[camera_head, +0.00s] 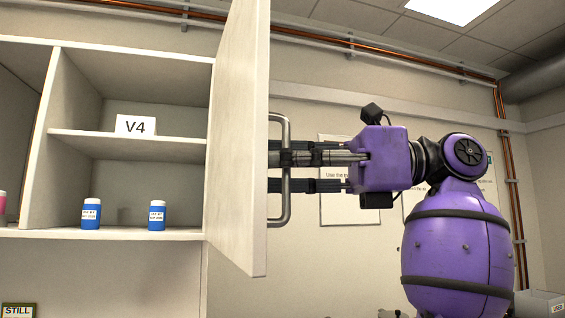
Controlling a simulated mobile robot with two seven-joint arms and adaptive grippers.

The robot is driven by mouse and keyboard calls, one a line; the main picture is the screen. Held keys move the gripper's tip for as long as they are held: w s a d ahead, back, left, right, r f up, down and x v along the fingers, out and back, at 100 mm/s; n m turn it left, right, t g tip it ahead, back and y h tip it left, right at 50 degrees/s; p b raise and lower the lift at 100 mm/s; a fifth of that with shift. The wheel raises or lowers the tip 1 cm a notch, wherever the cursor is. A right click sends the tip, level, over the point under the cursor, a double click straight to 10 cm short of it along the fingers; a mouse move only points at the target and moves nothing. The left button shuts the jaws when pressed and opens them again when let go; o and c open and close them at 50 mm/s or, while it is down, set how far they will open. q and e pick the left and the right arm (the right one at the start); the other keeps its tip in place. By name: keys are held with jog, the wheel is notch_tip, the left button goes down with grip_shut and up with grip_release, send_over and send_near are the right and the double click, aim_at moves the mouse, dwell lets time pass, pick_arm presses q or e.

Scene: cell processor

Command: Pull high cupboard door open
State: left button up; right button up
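The high cupboard door (238,130) is a pale panel that stands swung out from the cupboard (120,235), so the shelves inside show. A grey vertical bar handle (285,212) is on the door's right-hand face. My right gripper (279,171), on the purple arm, comes in from the right at the handle. Its two dark fingers are spread one above the other, with a gap between them. Their tips cross the handle bar and reach close to the door face; I cannot tell whether they touch it. My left gripper is not in view.
Two blue bottles (91,214) (157,215) stand on the lower shelf, and a white V4 sign (135,126) is on the upper one. A pink item (2,203) shows at the left edge. A grey box (540,304) is at the lower right.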

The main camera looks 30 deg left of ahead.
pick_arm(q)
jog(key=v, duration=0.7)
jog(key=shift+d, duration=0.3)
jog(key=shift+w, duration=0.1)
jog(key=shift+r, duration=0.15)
